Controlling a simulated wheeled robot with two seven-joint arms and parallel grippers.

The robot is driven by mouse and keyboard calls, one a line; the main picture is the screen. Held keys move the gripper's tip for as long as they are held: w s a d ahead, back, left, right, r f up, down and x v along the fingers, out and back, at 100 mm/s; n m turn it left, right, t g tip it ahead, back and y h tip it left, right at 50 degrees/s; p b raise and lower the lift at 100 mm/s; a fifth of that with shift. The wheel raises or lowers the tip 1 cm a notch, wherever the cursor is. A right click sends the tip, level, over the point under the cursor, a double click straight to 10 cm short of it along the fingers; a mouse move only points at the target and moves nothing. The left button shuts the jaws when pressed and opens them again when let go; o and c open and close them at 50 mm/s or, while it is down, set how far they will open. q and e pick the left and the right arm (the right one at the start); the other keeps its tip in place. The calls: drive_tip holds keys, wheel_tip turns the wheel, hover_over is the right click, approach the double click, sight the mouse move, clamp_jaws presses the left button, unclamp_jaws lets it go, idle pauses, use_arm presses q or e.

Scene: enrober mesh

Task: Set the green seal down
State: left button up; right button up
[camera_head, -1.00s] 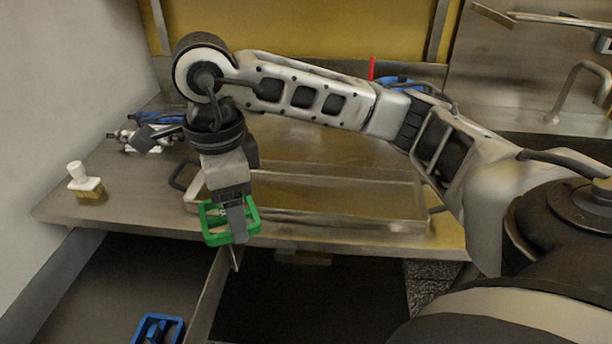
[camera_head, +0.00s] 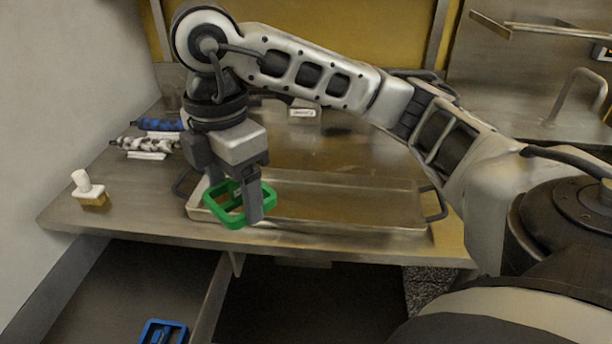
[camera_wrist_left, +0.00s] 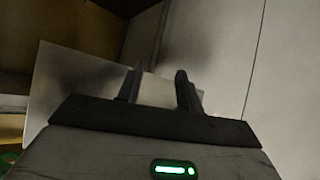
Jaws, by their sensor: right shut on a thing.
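The green seal (camera_head: 238,222) is an open frame with rounded corners. My right gripper (camera_head: 236,198) is shut on it, with one finger on its near side and the other partly hidden behind it. In the head view the seal appears over the left end of the shallow metal tray (camera_head: 330,224); I cannot tell whether it touches the tray. My left gripper (camera_wrist_left: 158,88) shows only in the left wrist view. Its two fingers stand apart, with a pale surface behind them and nothing clearly held.
The tray lies on a steel counter (camera_head: 130,218). A white-handled brush (camera_head: 88,190) stands at the counter's left. Blue (camera_head: 158,125) and mottled (camera_head: 148,145) rolled items lie behind. A blue frame (camera_head: 162,333) is low in front. A small white label (camera_head: 302,113) stands at the back.

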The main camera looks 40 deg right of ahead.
drive_tip(key=shift+d+m, duration=0.1)
drive_tip(key=shift+m, duration=0.3)
drive_tip(key=shift+w+d+f, duration=0.1)
drive_tip(key=shift+w+d, duration=0.1)
drive_tip(key=shift+w, duration=0.05)
drive_tip(key=w+d+f, duration=0.8)
drive_tip(key=d, duration=0.1)
drive_tip(key=shift+f, duration=0.15)
drive_tip(key=shift+w+d+f, duration=0.15)
drive_tip(key=shift+f, duration=0.05)
drive_tip(key=f, duration=0.2)
drive_tip(key=f+p, duration=0.1)
drive_tip(key=shift+w+d+f, duration=0.25)
drive_tip(key=shift+d+f, duration=0.05)
drive_tip(key=shift+f, duration=0.2)
drive_tip(key=shift+f, duration=0.1)
